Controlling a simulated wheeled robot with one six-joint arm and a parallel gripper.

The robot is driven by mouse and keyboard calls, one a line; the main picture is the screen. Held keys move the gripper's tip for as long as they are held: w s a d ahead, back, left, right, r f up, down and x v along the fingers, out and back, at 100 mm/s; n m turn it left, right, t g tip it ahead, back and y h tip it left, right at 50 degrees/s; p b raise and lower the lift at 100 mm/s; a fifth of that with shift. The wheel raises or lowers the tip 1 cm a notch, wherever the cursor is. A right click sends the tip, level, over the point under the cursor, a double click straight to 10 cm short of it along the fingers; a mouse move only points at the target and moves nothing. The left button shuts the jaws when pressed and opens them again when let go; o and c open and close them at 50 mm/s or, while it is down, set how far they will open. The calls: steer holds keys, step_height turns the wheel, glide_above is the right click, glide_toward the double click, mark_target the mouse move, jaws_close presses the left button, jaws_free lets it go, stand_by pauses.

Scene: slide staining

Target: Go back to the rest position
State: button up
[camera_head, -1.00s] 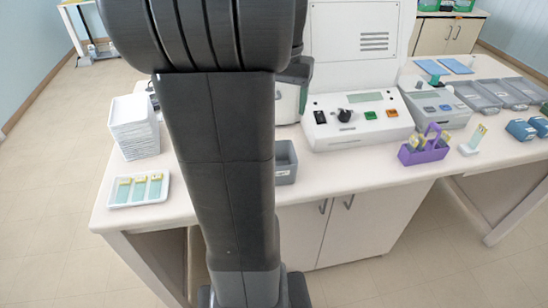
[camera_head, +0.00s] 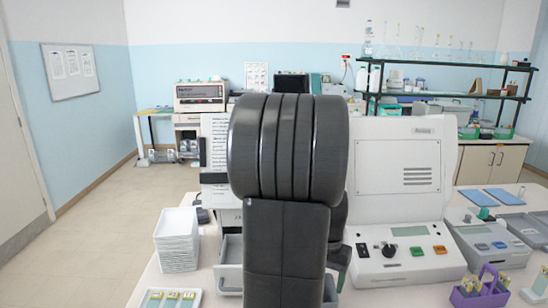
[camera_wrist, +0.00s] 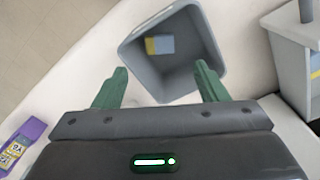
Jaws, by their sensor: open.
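My gripper (camera_wrist: 157,72) shows in the wrist view, with its two green fingers spread apart and nothing between them. Beyond the fingertips is an open grey bin (camera_wrist: 139,57) on the white bench. A slide with a yellow end and a blue part (camera_wrist: 160,45) lies inside the bin.
In the head view, a stack of white trays (camera_head: 177,243) and a white tray of slides (camera_head: 169,299) are left of my arm. A white machine (camera_head: 405,262) and a purple slide rack (camera_head: 483,291) are to the right. Open floor lies at the left.

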steer(key=shift+r+p, duration=1.65)
steer(key=shift+r, duration=0.05)
